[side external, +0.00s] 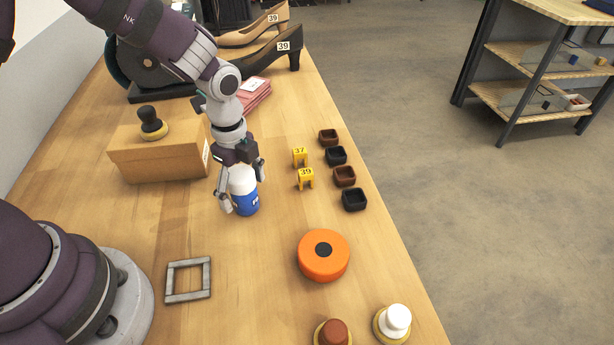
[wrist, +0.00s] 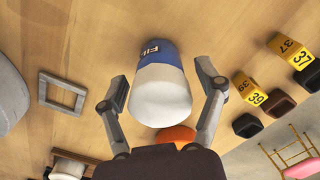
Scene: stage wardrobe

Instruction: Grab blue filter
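The blue filter is a bottle-like cylinder, white above with a blue lower band and white lettering. In the side external view the blue filter (side external: 247,201) stands upright on the wooden table, below my gripper (side external: 243,200). In the wrist view the filter (wrist: 160,90) sits between the two fingers of my gripper (wrist: 163,92). The fingers are spread, one on each side, with a visible gap to the filter on both sides. Part of its upper body is hidden by my gripper in the side external view.
A cardboard box (side external: 160,158) with a dark-knobbed brush stands left of the filter. Yellow number markers (side external: 305,179) and small dark cups (side external: 354,199) lie to the right. An orange disc (side external: 323,258) and a grey frame (side external: 189,280) are nearer the camera. Shoes (side external: 268,52) stand at the back.

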